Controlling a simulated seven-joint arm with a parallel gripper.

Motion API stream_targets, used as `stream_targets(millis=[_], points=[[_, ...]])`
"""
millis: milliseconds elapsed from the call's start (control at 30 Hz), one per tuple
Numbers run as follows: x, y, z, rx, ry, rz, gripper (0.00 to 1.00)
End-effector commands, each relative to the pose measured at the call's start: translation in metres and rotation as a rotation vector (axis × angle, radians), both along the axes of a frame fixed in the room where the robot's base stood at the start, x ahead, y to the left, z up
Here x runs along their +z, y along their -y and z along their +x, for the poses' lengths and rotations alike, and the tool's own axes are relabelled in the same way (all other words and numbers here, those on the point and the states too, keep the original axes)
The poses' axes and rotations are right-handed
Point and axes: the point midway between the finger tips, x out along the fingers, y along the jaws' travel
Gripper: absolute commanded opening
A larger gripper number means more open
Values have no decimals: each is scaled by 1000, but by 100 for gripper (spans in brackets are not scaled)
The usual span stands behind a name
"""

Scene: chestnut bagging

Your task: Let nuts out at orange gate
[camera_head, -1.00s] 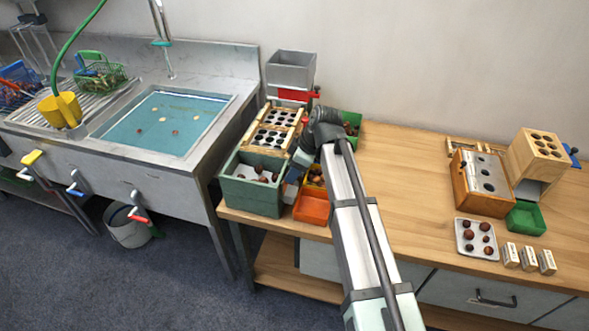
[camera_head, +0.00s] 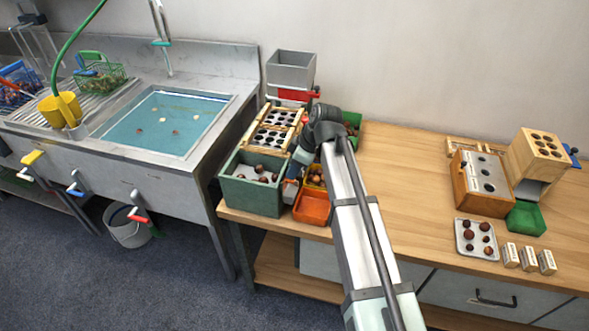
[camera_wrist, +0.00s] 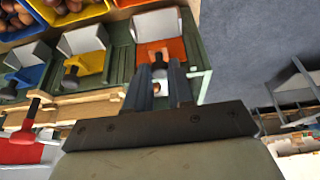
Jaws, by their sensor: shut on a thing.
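In the wrist view the orange gate (camera_wrist: 172,50) stands at the foot of a pale chute (camera_wrist: 155,25). My gripper (camera_wrist: 160,82) is shut on the gate's dark grey knob (camera_wrist: 158,68), which sits between the fingertips. A small brown and pale spot shows just below the knob, too small to name. The orange tray (camera_head: 311,208) lies in front of the sorter and looks empty in the head view. There my arm hides the gate and most of my gripper.
Beside the orange gate are a yellow gate (camera_wrist: 86,63) and a blue gate (camera_wrist: 18,78). The yellow tray (camera_wrist: 75,42) holds nuts. A green box (camera_head: 252,197) with nuts stands left of the orange tray. The bench right of my arm is clear up to the nut plate (camera_head: 476,239).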

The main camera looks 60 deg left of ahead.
Motion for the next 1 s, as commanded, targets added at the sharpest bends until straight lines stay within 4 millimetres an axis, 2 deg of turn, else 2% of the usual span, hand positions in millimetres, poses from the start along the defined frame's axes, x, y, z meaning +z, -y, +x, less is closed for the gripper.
stream_targets(millis=[233,533,567,600,800,1000], points=[[29,-1,0,0,1,2,0],[32,-1,0,0,1,4,0],[33,-1,0,0,0,4,25],[33,-1,0,0,0,4,29],[31,0,0,-1,1,2,48],[31,0,0,0,1,1,48]])
